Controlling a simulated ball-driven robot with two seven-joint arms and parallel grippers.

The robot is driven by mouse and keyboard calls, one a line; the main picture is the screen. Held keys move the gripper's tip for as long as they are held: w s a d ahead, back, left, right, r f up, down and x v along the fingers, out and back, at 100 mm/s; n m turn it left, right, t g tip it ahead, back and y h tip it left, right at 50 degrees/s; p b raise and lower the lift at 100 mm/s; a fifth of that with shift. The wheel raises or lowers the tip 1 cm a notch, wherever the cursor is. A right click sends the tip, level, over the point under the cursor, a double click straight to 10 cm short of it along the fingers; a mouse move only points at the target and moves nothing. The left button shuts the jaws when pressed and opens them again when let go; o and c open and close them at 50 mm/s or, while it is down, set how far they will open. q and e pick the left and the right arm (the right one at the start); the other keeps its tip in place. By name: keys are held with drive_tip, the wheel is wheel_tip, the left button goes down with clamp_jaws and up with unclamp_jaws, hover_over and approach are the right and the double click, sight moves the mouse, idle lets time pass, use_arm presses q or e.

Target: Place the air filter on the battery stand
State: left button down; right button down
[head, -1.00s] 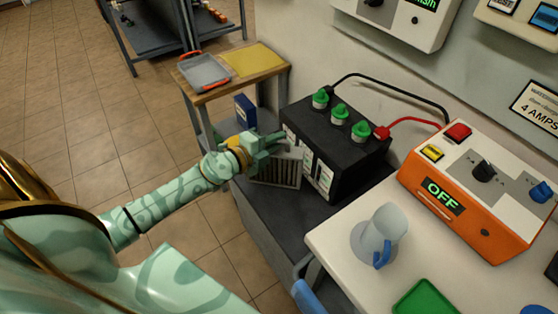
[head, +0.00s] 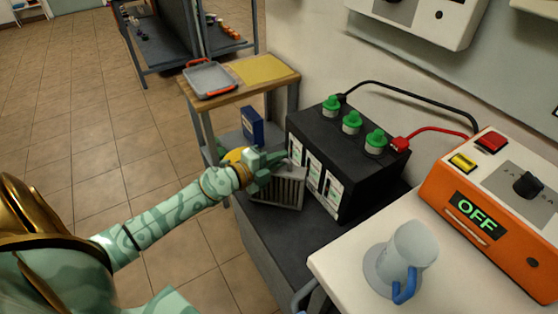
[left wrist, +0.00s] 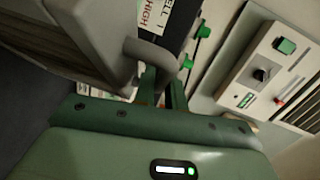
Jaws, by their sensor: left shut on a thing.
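The air filter (head: 279,190), a grey pleated block, is in the head view at the left end of the dark battery stand (head: 270,238), beside the battery. In the left wrist view the filter (left wrist: 75,50) fills the upper left, close to the gripper (left wrist: 155,85). The filter looks upright and low over the stand; I cannot tell whether its bottom touches. My right gripper is not in view.
The black battery (head: 350,150) with green caps stands on the stand, right of the filter. A white table with a pitcher (head: 403,255) and an orange charger (head: 480,215) is at the right. A wooden shelf holds a grey tray (head: 210,78) and blue box (head: 252,125).

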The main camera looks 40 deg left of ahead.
use_arm(q)
drive_tip(key=c, duration=1.5)
unclamp_jaws()
drive_tip(key=shift+f, duration=0.15)
drive_tip(key=shift+o, duration=0.2)
drive_tip(key=v, duration=1.2)
drive_tip(key=s+a+f+n+g+y, duration=0.1)
drive_tip(key=s+f+n+g+y, duration=0.35)
drive_tip(key=f, duration=0.95)
drive_tip(key=s+a+f+n+g+y, duration=0.15)
drive_tip(key=s+f+n, duration=0.45)
drive_tip(key=s+f, duration=0.65)
drive_tip(key=s+d+f+n+g, duration=0.2)
drive_tip(key=s+d+f+g, duration=0.1)
drive_tip(key=s, duration=0.7)
drive_tip(key=s+d+f+n+g+h, duration=0.1)
drive_tip(key=s+d+f+g, duration=0.2)
drive_tip(key=s+d+f, duration=0.3)
drive_tip(key=s+d+f+n+g, duration=0.2)
drive_tip(key=s+d+f+g, duration=0.2)
drive_tip(key=s+f, duration=0.4)
drive_tip(key=s+d, duration=0.1)
drive_tip(key=s, duration=0.5)
drive_tip(key=shift+n+h, duration=0.3)
drive_tip(key=shift+n, duration=0.05)
